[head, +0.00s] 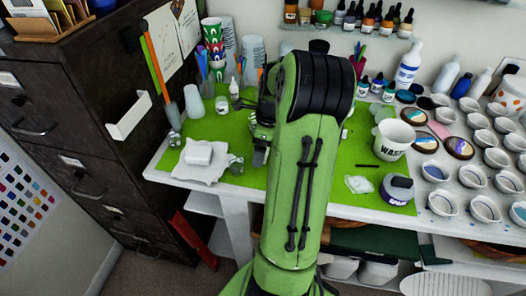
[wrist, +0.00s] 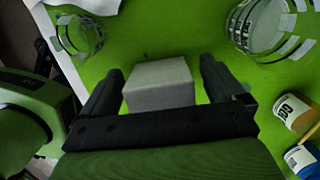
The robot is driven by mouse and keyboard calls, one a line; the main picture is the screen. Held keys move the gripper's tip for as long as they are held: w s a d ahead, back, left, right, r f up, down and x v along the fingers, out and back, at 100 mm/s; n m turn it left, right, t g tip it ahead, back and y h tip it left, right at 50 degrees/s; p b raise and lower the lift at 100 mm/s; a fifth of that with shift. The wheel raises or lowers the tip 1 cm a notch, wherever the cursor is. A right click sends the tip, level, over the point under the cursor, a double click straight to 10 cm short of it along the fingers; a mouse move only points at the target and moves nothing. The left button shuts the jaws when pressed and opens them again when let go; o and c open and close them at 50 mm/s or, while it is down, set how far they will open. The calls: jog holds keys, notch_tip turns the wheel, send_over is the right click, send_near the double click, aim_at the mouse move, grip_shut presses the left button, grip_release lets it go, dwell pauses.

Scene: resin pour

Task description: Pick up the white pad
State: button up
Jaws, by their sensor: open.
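A pale grey-white block (wrist: 158,88), which looks like the white pad, is between the fingers of my gripper (wrist: 162,72) in the wrist view. The fingers are open, one on each side, with a narrow gap by the block. Green mat surrounds the block; I cannot tell its height relative to the fingertips. In the head view my gripper (head: 260,153) is mostly behind my arm, and no block shows there.
Clear cups (wrist: 78,35) stand near the fingers, another at right (wrist: 262,28). Bottles (wrist: 293,112) are close on the right. A dark cabinet (head: 85,120) borders the table's left.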

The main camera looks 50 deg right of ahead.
jog(key=shift+r, duration=0.1)
jog(key=shift+c, duration=0.3)
jog(key=c, duration=1)
